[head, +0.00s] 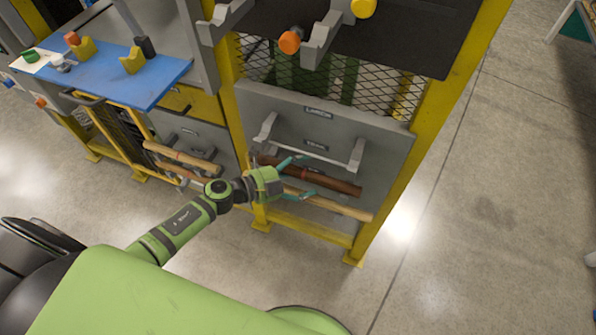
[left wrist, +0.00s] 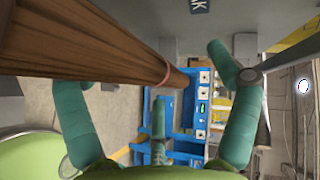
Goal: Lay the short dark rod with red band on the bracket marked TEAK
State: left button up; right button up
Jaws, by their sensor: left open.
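The dark rod with a red band (head: 335,184) slants across the front of the grey panel, below the pegs of the bracket marked TEAK (head: 357,154). The TEAK label (head: 315,145) is small in the head view, and part of its lettering shows in the left wrist view (left wrist: 197,6). My left gripper (head: 308,176) is open at the dark rod, with one finger above and one below it in the head view. In the left wrist view the rod (left wrist: 110,45) runs from upper left to between the fingers. I cannot tell what supports it. My right gripper is out of view.
A pale rod (head: 340,206) lies just below the dark one. More pale rods (head: 185,157) are on the panel to the left. A blue shelf (head: 150,83) with yellow holders stands upper left. Yellow posts (head: 400,180) frame the panel; the floor at right is clear.

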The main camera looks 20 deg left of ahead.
pick_arm(q)
jog(key=v, duration=1.2)
jog(key=p+v, duration=0.2)
jog(key=v, duration=0.7)
dwell(1.1)
dwell(0.4)
